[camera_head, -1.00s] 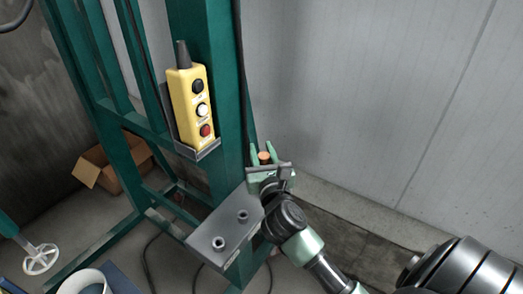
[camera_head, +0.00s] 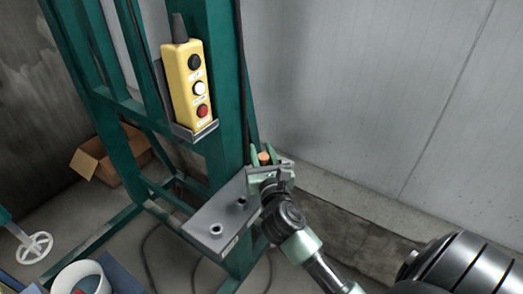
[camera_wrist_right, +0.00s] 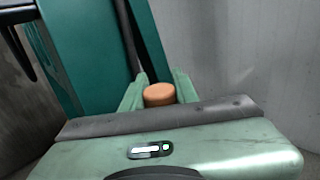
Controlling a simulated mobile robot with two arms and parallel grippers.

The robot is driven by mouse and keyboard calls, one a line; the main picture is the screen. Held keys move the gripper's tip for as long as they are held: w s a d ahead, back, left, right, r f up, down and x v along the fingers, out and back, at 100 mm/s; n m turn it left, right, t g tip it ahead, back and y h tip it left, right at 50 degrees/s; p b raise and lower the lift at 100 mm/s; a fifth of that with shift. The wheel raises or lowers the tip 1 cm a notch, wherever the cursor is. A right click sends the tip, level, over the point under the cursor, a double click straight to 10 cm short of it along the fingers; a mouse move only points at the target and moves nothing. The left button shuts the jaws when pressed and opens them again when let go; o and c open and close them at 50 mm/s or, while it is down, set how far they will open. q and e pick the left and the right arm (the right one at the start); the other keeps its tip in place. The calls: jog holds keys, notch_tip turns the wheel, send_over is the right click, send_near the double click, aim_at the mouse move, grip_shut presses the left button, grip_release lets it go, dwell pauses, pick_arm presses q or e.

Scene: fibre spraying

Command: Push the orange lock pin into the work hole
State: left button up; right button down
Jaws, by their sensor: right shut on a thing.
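The orange lock pin (camera_head: 264,157) shows as a small round orange top between the fingers of my right gripper (camera_head: 265,158). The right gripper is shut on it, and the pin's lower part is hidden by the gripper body. In the right wrist view the orange pin top (camera_wrist_right: 159,95) stands between the two green fingers, close to the green post. A grey metal plate (camera_head: 222,222) with round hole collars (camera_head: 216,229) is fixed to the post. The gripper is at the plate's right far end. I cannot tell which hole lies under the pin. My left gripper is not in view.
A yellow control box (camera_head: 187,85) with black, white and red buttons hangs on the green frame (camera_head: 223,60) above the plate. A cardboard box (camera_head: 110,158) sits on the floor behind. A white bucket (camera_head: 82,277) stands at bottom left. A grey wall (camera_head: 390,90) closes off the right.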

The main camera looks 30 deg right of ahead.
aim_at(262, 161)
jog(key=shift+r+p, duration=0.1)
jog(key=shift+p, duration=0.65)
dwell(1.4)
jog(key=shift+f+b, duration=1.35)
jog(key=shift+f, duration=0.5)
jog(key=c, duration=1)
grip_release()
jog(key=b+v, duration=0.1)
jog(key=v, duration=0.6)
jog(key=shift+s+a+b, duration=0.15)
jog(key=shift+s+b, duration=0.15)
jog(key=shift+s, duration=0.1)
